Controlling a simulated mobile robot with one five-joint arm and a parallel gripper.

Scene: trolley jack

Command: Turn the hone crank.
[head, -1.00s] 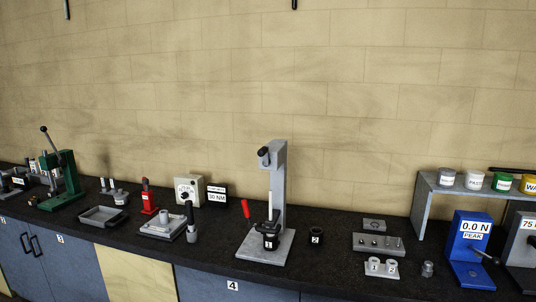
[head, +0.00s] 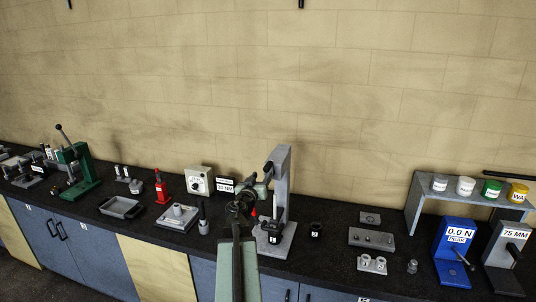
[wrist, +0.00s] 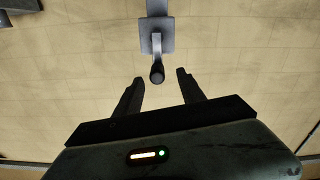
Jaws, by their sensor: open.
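The hone stand (head: 280,190) is a grey upright post on a flat base, with the crank (head: 268,167), a dark handle, at its top. In the wrist view the grey stand head (wrist: 156,35) comes down from the top edge, and the crank's dark round grip (wrist: 157,73) points toward me. My gripper (wrist: 160,76) is open, one dark finger on each side of the grip's line. The grip sits at about the fingertips, with visible gaps on both sides. In the head view my gripper (head: 262,184) is just left of the post; its fingers are hard to make out.
A black cup marked 2 (head: 316,230) stands right of the hone base. A dial box (head: 199,181) and a red tool (head: 161,188) stand to the left. A blue gauge (head: 455,250) and a grey shelf (head: 414,205) are at the right. The wall behind is bare.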

